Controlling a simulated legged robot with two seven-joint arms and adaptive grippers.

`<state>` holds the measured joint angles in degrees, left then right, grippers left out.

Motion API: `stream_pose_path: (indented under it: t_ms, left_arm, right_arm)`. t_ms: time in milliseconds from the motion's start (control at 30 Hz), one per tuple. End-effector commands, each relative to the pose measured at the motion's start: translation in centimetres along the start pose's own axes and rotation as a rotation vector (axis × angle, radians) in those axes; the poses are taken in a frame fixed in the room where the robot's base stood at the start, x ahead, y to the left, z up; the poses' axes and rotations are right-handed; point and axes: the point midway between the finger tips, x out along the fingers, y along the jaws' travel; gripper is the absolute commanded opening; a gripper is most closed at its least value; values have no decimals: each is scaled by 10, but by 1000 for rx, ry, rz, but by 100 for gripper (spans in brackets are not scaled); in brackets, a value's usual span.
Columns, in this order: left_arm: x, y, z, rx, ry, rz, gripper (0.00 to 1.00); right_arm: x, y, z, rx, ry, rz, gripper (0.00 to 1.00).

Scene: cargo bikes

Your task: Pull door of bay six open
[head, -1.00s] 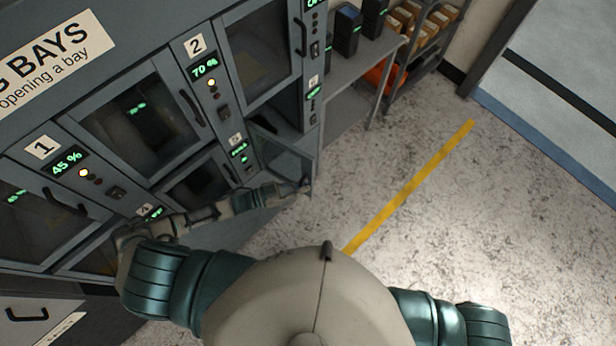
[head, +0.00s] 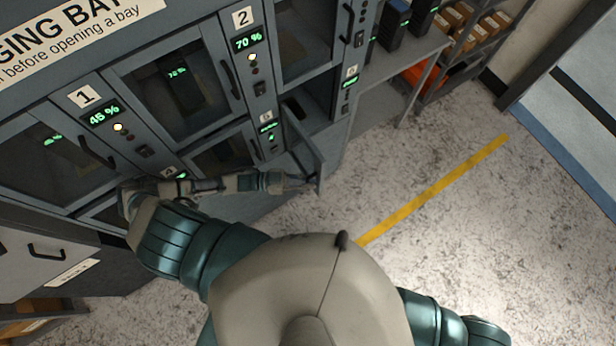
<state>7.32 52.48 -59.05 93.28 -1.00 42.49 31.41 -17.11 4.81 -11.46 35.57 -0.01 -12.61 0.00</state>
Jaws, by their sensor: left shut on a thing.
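The lower right bay of the cabinet, taken as bay six, has its door (head: 304,150) standing open, swung out from its left side. Its number label (head: 351,73) is too small to read surely. The dark bay opening (head: 312,97) shows behind the door. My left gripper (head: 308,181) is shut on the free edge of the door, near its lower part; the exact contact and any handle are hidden. My left arm reaches across low in front of the cabinet. My right gripper is out of view; only part of its arm shows at the bottom right.
Bays one (head: 63,155) and two (head: 178,85) above have shut doors with handles. A grey drawer unit (head: 40,255) stands at lower left. A table (head: 425,45) and shelf with boxes (head: 490,28) stand beyond. The floor (head: 450,240) with its yellow line (head: 435,190) is clear.

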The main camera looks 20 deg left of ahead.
Motion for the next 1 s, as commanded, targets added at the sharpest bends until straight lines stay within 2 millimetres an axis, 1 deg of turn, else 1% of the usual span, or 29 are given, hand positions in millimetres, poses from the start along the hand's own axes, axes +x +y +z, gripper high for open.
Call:
stream_pose_path:
  t_ms: [67, 100, 133, 367, 467, 567, 800, 900, 1000]
  left_arm:
    - [0, 0, 1, -1, -3, -1, 0]
    - [0, 0, 1, -1, -3, -1, 21]
    - [0, 0, 1, -1, -2, -1, 22]
    - [0, 0, 1, -1, -1, -1, 22]
    - [-3, 0, 1, -1, -2, -1, 22]
    - [-15, 0, 2, -2, -4, -1, 22]
    - [-58, 0, 3, -2, -5, -1, 22]
    - [-69, -1, 2, -2, -2, -1, 22]
    - [-75, -1, 2, -2, -3, -2, 22]
  right_arm:
    - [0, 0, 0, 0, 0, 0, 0]
    - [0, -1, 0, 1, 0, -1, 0]
    - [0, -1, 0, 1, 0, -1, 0]
    - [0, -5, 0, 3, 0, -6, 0]
    - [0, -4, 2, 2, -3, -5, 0]
    - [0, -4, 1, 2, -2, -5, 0]
    - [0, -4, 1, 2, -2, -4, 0]
    - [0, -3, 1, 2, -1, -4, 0]
    - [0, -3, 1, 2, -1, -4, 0]
